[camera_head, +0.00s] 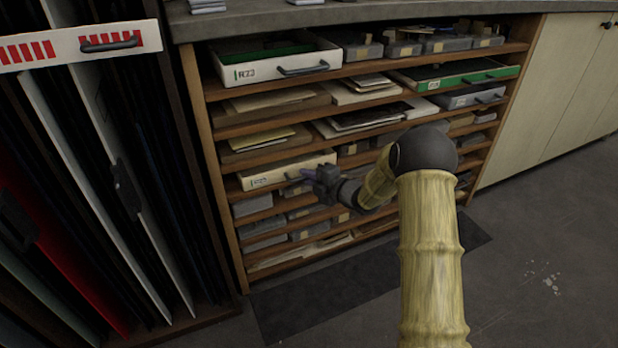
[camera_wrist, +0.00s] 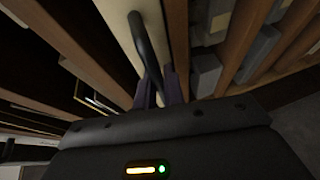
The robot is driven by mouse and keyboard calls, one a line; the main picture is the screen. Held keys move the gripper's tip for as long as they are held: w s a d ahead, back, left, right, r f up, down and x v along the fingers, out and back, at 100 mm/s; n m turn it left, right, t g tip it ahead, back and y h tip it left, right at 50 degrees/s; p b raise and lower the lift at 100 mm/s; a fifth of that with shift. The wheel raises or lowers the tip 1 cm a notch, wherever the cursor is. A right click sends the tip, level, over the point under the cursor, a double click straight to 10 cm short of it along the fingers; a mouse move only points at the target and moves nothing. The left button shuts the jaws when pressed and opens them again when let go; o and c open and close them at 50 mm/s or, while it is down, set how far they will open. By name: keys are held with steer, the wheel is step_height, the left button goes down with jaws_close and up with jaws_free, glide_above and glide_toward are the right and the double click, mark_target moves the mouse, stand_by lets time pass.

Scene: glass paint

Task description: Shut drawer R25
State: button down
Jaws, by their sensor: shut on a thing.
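A cream drawer (camera_head: 275,175) in the lower left of the rack stands out a little past the shelf edges. Its label is too small for me to read surely, so I cannot tell whether it is R25. My gripper (camera_head: 308,177) is at the right part of this drawer's front, shut on its handle. In the wrist view, the dark handle (camera_wrist: 145,42) runs between the purple fingers of my gripper (camera_wrist: 160,84), with the cream front (camera_wrist: 120,22) behind it. My gripper and arm hide the drawer's right end.
An upper-left white drawer (camera_head: 278,70), labelled like R23, is pulled out. A green-fronted drawer (camera_head: 462,77) and a grey drawer (camera_head: 472,97) stand at right. A red-striped white drawer front (camera_head: 85,44) juts out at far left above upright panels. A dark mat (camera_head: 330,295) lies on open floor.

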steer(key=shift+w+a+r, duration=0.1)
steer(key=shift+w+r, duration=0.05)
steer(key=c, duration=1.5)
jaws_free()
steer(key=shift+w, duration=0.1)
steer(key=shift+s+d+r, duration=0.15)
steer(key=shift+s+d, duration=0.1)
steer(key=shift+d, duration=0.05)
steer(key=p+v, duration=0.5)
steer(key=v, duration=1.1)
steer(key=shift+s+d+f, duration=0.3)
steer(key=shift+f, duration=0.05)
